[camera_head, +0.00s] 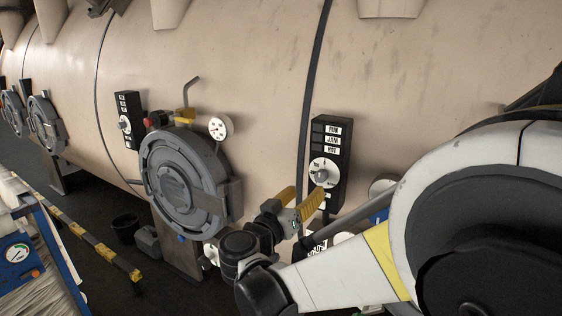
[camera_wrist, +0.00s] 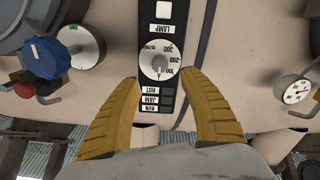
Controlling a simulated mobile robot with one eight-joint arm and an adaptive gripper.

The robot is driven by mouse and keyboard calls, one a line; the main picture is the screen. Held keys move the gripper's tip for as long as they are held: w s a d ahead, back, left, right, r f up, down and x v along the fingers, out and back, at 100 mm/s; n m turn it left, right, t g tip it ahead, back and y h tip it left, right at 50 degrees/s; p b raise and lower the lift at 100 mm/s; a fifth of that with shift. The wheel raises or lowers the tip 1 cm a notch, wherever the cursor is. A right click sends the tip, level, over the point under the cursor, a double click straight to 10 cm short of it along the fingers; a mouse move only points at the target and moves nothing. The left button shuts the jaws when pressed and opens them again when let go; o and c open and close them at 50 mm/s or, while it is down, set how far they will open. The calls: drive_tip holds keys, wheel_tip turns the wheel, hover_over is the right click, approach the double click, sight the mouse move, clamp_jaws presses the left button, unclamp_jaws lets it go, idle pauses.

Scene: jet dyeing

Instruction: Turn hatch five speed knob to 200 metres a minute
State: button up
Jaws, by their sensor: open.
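A black control panel (camera_head: 341,150) on the beige vessel carries RUN, JAM and HOT labels above a white dial. A grey speed knob (camera_head: 322,174) sits at the dial's centre. In the wrist view the panel is upside down, and the knob (camera_wrist: 160,64) has scale marks of 100, 200 and 300 to its right. I cannot tell its exact pointer setting. My gripper (camera_head: 308,198) is open, its yellow fingers just below the knob in the head view.
A round grey hatch (camera_head: 180,185) with a gauge (camera_head: 220,127) is left of the panel. A second panel (camera_head: 127,120) is farther left. In the wrist view a blue knob (camera_wrist: 49,58) and a gauge (camera_wrist: 297,91) flank the panel. A bucket (camera_head: 125,228) stands on the floor.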

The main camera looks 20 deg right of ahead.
sight(319, 179)
drive_tip(key=x, duration=1)
drive_tip(key=shift+w+d, duration=0.25)
drive_tip(key=shift+d, duration=0.05)
drive_tip(key=shift+c, duration=0.5)
clamp_jaws()
